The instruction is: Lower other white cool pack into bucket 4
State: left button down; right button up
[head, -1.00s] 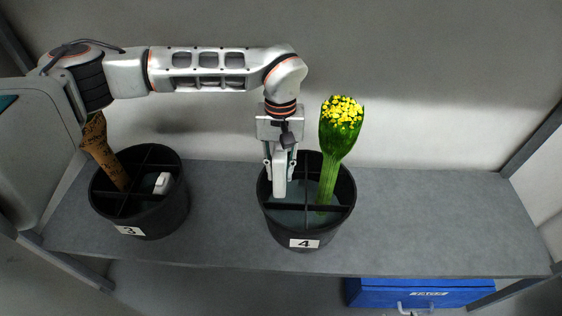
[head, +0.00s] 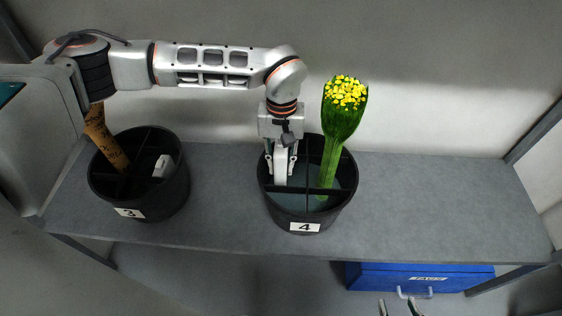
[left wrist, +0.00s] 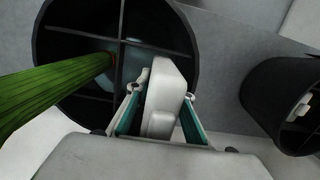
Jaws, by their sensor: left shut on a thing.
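My left gripper (head: 281,168) points down and is shut on a white cool pack (head: 280,166). The pack is upright, with its lower end inside the rim of black bucket 4 (head: 335,210), over the back-left compartment. In the left wrist view the pack (left wrist: 167,82) sits between the fingers, in front of the bucket's cross divider (left wrist: 121,35). Whether its bottom touches the bucket floor is hidden. My right gripper (head: 399,307) shows only its fingertips at the bottom edge, apart and empty.
Black bucket 3 (head: 160,208) at left holds a brown wrapped bunch (head: 105,140) and another white cool pack (head: 163,165). The grey shelf (head: 440,205) is clear at right. A blue box (head: 390,276) sits below.

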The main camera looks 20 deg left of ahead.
pick_arm(q)
jog(key=c, duration=1.7)
grip_release()
jog(key=r, duration=0.4)
jog(key=w+r, duration=0.1)
jog(key=r, duration=0.7)
jog(key=shift+w+a, duration=0.2)
